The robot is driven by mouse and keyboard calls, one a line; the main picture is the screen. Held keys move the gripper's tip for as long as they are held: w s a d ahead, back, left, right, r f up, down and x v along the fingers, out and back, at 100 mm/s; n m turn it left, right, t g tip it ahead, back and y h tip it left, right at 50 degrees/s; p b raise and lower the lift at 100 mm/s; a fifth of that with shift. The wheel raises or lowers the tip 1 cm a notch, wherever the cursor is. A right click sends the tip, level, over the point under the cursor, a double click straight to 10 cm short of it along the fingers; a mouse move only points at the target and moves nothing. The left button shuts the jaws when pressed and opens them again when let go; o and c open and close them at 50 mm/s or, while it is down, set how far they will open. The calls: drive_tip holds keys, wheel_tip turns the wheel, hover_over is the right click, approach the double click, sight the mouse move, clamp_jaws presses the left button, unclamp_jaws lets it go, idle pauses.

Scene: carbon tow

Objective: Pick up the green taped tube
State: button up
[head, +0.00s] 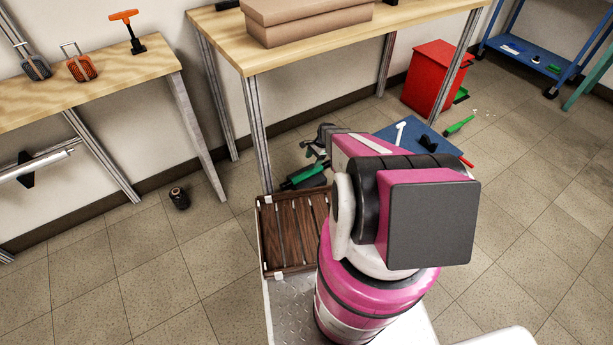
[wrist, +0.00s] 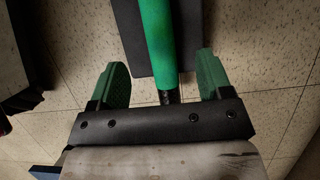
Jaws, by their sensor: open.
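The green taped tube (wrist: 155,40) runs down from the top edge of the wrist view, with a dark end (wrist: 169,96) near my gripper. It lies over a dark grey block (wrist: 133,35). My gripper (wrist: 170,82) is open, with one green finger on each side of the tube's line and gaps on both sides. I cannot tell the height between fingers and tube. In the head view a green tube-like thing (head: 301,177) shows left of my arm, partly hidden.
A wooden slatted tray (head: 289,235) is in front of the green thing. A blue board (head: 415,137) with small items lies on the floor behind my arm. A red bin (head: 436,75) and table legs stand behind. A dark roll (head: 180,197) is on the floor at left.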

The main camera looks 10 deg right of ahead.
sight(308, 172)
drive_tip(key=x, duration=0.9)
drive_tip(key=shift+s+a+f, duration=0.1)
drive_tip(key=shift+s+f, duration=0.1)
drive_tip(key=c, duration=1.1)
